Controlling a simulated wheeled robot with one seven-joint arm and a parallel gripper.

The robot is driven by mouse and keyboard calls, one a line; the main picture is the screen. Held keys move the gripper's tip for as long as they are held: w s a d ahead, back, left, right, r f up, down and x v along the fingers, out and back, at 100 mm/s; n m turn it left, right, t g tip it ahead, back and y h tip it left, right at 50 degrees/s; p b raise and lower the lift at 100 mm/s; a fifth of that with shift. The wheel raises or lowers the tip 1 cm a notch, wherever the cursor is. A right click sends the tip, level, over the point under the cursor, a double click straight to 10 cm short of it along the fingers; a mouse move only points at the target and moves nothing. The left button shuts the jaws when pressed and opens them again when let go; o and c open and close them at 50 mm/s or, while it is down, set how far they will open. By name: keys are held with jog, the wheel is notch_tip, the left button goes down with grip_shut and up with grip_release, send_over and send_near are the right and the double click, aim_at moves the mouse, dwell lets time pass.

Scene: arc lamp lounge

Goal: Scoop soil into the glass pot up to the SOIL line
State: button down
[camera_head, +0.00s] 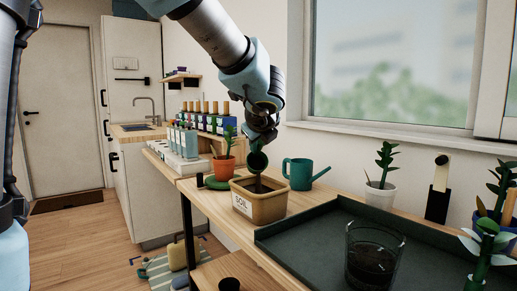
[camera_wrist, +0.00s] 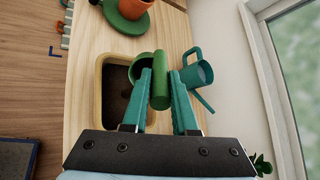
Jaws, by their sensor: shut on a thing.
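My gripper (camera_head: 260,141) is shut on a green scoop (camera_head: 258,161), just above the tan soil bin (camera_head: 262,208) labelled SOIL. In the wrist view, the green scoop (camera_wrist: 160,66) stands between the teal fingers of my gripper (camera_wrist: 160,88), its round cup beside the handle. The scoop's contents cannot be made out. Dark soil shows inside the soil bin (camera_wrist: 98,100). The glass pot (camera_head: 375,240) stands on the dark tray (camera_head: 300,239) at the right, with dark soil in its lower part. Its SOIL line is not readable.
A teal watering can (camera_head: 300,173) stands close behind the bin, and an orange potted plant (camera_head: 223,168) is at its left. A white potted plant (camera_head: 380,194) and more plants stand at the right. The tray's middle is clear.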

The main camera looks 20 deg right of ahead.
jog(key=shift+s+a+f+t+h+b, duration=0.2)
jog(key=shift+s+f+t+b, duration=0.45)
jog(key=shift+b, duration=2.9)
jog(key=shift+s+a+f+t+h+b, duration=0.2)
jog(key=shift+t+b, duration=0.65)
jog(key=shift+b, duration=2.7)
jog(key=shift+s+t+b, duration=0.3)
jog(key=shift+s+b, duration=0.05)
jog(key=shift+b, duration=1.2)
notch_tip(320, 180, up, 5)
jog(key=p, duration=0.4)
jog(key=shift+r+p, duration=0.1)
jog(key=shift+p, duration=0.25)
jog(key=shift+d+r+p, duration=0.1)
jog(key=shift+r+p, duration=0.1)
jog(key=shift+p, duration=0.25)
jog(key=p, duration=0.3)
jog(key=shift+r+g, duration=0.15)
jog(key=shift+g, duration=0.25)
jog(key=g+p, duration=0.1)
jog(key=p, duration=0.4)
jog(key=g+p, duration=0.1)
jog(key=p, duration=0.5)
jog(key=shift+r+g+y, duration=0.3)
jog(key=shift+r+y, duration=0.05)
jog(key=shift+y, duration=0.05)
